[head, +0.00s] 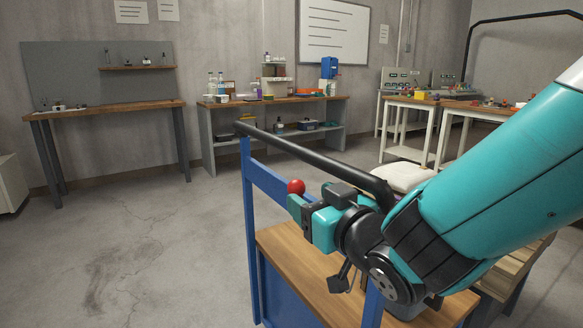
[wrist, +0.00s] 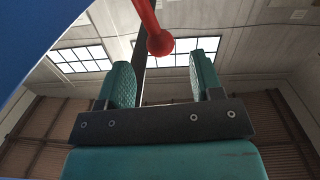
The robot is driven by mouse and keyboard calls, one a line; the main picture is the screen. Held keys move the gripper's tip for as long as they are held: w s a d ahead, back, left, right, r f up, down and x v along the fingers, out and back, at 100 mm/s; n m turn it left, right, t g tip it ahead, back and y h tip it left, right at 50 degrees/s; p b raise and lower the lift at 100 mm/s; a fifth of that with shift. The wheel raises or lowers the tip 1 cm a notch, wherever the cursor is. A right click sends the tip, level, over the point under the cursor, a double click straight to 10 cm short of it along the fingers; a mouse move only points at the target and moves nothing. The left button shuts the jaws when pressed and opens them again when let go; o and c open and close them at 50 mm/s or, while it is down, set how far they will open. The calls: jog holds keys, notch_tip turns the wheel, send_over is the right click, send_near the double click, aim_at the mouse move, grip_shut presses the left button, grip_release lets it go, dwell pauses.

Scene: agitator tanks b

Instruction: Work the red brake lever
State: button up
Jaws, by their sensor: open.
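The red brake lever shows in the head view as a red ball knob (head: 296,187) beside the blue cart frame, just below the black handle bar. In the wrist view its red rod and knob (wrist: 160,42) come down from the top edge, in line with the gap between the fingers. My gripper (head: 299,204) is open, with its teal fingers close to the knob. In the wrist view the two fingers of my gripper (wrist: 162,75) stand apart, with the knob near their tips. I cannot tell whether either finger touches it. Most of the lever rod is hidden in the head view.
The cart has a blue frame (head: 249,225), a black handle bar (head: 300,152) and a wooden deck (head: 295,262), close around my arm. Workbenches (head: 110,110) stand along the back wall. The concrete floor on the left (head: 140,240) is clear.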

aim_at(290, 185)
jog(key=x, duration=0.7)
jog(key=shift+w+a+p, duration=0.15)
jog(key=shift+w+p, duration=0.1)
jog(key=shift+p, duration=0.1)
grip_shut()
